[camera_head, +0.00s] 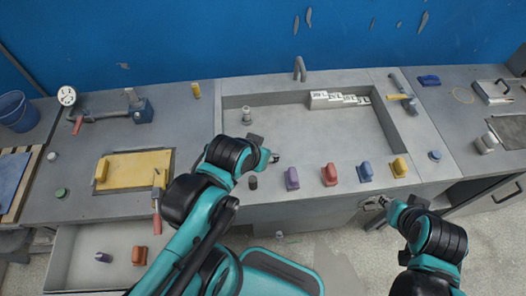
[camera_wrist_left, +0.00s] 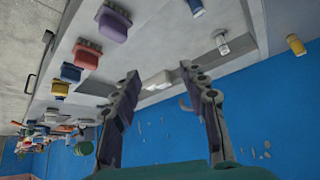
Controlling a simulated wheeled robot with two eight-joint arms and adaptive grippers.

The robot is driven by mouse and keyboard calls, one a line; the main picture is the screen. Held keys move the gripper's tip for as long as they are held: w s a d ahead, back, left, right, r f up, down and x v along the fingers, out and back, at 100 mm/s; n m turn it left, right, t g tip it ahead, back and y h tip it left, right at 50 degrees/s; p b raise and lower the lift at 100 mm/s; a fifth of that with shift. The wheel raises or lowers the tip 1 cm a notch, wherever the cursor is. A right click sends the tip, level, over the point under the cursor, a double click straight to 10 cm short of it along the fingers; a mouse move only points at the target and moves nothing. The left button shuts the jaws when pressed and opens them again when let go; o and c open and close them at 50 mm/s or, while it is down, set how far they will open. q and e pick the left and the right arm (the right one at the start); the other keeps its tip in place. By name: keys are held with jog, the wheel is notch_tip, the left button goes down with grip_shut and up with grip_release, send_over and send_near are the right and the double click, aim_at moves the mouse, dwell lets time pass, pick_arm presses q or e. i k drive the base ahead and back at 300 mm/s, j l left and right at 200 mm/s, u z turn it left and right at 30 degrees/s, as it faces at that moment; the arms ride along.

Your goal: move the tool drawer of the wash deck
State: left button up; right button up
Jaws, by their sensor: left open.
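A pulled-out drawer (camera_head: 62,255) shows below the deck's front edge at lower left, partly hidden by my left arm. A small purple item (camera_head: 103,257) and an orange-red item (camera_head: 139,256) lie in it. At far right is a grey drawer front with a bar handle (camera_head: 507,192). I cannot tell which one is the tool drawer. My left gripper (camera_head: 272,158) is above the basin's front edge, away from both; its parted, empty fingers show in the left wrist view (camera_wrist_left: 165,92). My right gripper (camera_head: 374,204) is at the deck's front, its fingers too small to read.
The sunken basin (camera_head: 232,101) has a tap (camera_head: 299,68) behind it. Purple (camera_head: 291,179), red (camera_head: 329,175), blue (camera_head: 364,172) and yellow (camera_head: 399,167) brushes line its front edge. A yellow board (camera_head: 140,166) and red-handled tool (camera_head: 156,204) lie left. A blue bucket (camera_head: 17,111) stands far left.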

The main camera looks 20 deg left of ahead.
aim_at(73, 270)
jog(key=k, duration=0.3)
jog(key=k+u, duration=0.1)
jog(key=u, duration=0.35)
jog(key=k+u, duration=0.1)
jog(key=u, duration=0.4)
jog(key=k+u, duration=0.1)
jog(key=u, duration=2)
